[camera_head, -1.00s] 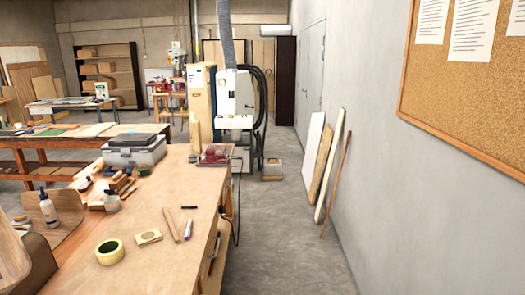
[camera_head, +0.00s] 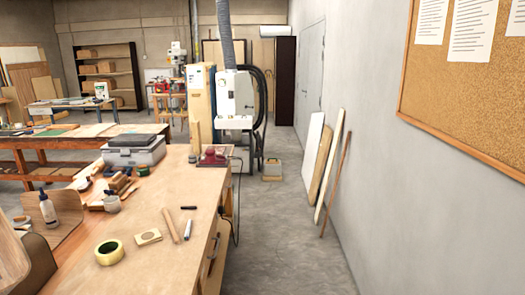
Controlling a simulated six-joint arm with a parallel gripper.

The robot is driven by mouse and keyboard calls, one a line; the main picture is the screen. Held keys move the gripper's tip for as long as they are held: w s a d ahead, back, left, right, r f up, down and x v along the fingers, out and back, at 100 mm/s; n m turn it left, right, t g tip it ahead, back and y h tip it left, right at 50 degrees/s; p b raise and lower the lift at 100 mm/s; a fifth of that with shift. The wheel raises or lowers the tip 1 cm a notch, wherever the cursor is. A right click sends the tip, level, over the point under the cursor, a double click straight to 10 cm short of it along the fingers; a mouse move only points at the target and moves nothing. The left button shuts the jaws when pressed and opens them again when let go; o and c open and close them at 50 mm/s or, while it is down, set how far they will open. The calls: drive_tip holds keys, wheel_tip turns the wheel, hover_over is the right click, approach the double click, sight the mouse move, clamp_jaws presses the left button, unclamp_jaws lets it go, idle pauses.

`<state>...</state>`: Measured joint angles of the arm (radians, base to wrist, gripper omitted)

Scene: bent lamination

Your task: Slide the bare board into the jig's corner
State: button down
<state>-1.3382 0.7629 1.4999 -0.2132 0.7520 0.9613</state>
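My gripper is not in view. I cannot pick out a bare board or a jig corner with certainty. At the lower left, a bent wooden piece (camera_head: 68,212) rests on the workbench (camera_head: 170,262), with a glue bottle (camera_head: 48,211) beside it. Another curved wooden piece (camera_head: 14,262) with a dark part is cut off by the picture's left edge.
Boards (camera_head: 320,165) lean on the right wall.

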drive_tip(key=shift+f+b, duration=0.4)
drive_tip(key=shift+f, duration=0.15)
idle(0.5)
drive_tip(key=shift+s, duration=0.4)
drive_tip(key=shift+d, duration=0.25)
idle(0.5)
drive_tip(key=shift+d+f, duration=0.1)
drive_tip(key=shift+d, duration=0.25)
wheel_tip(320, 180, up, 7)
drive_tip(key=p, duration=0.4)
idle(0.6)
